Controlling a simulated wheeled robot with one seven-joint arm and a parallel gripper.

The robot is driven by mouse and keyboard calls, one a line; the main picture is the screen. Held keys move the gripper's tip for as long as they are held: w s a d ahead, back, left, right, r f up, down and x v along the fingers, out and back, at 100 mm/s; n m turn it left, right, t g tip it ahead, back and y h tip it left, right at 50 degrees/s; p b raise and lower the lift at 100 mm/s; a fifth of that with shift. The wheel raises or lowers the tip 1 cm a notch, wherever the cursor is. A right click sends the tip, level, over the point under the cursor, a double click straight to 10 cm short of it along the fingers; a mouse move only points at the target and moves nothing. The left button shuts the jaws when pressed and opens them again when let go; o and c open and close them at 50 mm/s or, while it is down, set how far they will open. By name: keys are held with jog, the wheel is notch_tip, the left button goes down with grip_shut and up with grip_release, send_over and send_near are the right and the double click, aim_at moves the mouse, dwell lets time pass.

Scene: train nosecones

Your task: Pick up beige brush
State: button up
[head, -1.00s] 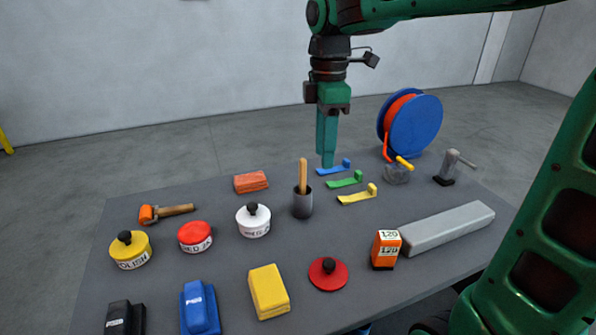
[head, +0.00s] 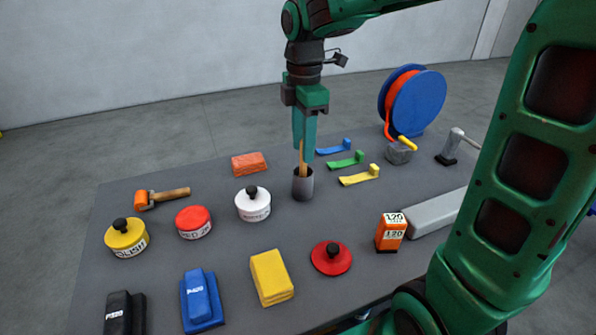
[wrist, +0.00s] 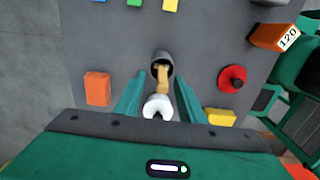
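The beige brush (head: 303,168) stands upright in a dark grey cup (head: 303,186) on the table. In the head view its upper part is mostly hidden by my gripper fingers. My gripper (head: 304,150) points down right above the cup, its fingers around the top of the brush. In the wrist view the brush (wrist: 162,78) lies between the two fingers of my gripper (wrist: 160,92), with a visible gap on both sides. The gripper is open and holds nothing. The cup (wrist: 162,57) also shows there.
A white jar (head: 253,208) stands close left of the cup. An orange brick (head: 249,164) lies behind left. Blue (head: 334,148), green (head: 347,160) and yellow (head: 360,176) strips lie to the right. A red disc (head: 331,262) lies in front.

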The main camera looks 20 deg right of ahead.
jog(key=shift+s+f, duration=0.15)
jog(key=shift+f, duration=1.6)
grip_shut()
jog(key=shift+r, duration=0.15)
notch_tip(320, 180, up, 18)
